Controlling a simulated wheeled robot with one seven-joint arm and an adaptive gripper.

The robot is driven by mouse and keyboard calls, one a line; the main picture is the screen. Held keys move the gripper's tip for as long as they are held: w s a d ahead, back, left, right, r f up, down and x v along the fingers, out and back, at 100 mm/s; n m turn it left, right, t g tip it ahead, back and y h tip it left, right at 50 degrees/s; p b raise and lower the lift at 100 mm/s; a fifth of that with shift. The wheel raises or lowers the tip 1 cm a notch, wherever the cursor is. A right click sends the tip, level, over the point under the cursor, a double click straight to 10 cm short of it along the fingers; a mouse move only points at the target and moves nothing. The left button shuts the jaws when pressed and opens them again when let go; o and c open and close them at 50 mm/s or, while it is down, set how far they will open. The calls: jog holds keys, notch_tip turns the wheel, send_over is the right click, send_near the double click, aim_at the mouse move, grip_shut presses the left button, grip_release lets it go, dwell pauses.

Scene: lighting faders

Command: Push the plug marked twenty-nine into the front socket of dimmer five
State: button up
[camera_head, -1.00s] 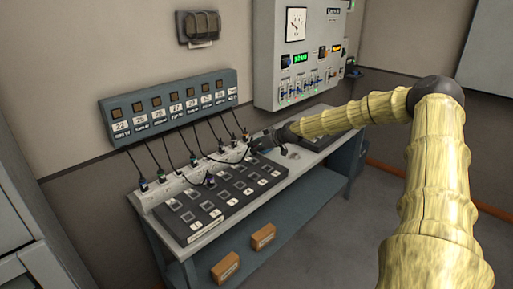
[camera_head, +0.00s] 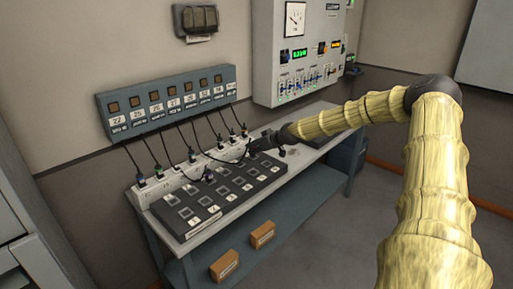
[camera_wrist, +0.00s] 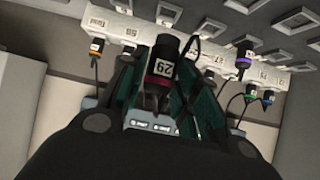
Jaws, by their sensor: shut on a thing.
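My gripper (camera_wrist: 163,85) is shut on a black plug (camera_wrist: 162,60) whose red-edged label reads 29, upside down in the wrist view. In the head view my gripper (camera_head: 258,145) is over the back right end of the dimmer bank (camera_head: 243,206), a dark sloped block with rows of grey square sockets. The plug's tip points toward the bank. I cannot tell whether it touches a socket.
A white strip (camera_head: 148,193) behind the bank holds several plugs with black cables from the numbered wall box (camera_head: 170,103). A purple-banded plug (camera_wrist: 243,60) stands apart from them at the bank. Two cardboard boxes (camera_head: 224,265) lie on the lower shelf.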

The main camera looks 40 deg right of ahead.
jog(key=shift+f+b, duration=2.2)
jog(key=shift+f, duration=0.7)
jog(key=shift+f+b, duration=0.95)
jog(key=shift+d+f+b, duration=0.1)
jog(key=shift+f+b, duration=0.3)
jog(key=shift+f, duration=0.1)
jog(key=shift+f+b, duration=0.2)
jog(key=shift+b, duration=0.1)
dwell(0.5)
jog(key=shift+s+f+b, duration=0.1)
jog(key=shift+f+b, duration=0.35)
jog(key=shift+f, duration=0.1)
dwell(0.9)
jog(key=o, duration=1.2)
jog(key=shift+d, duration=0.1)
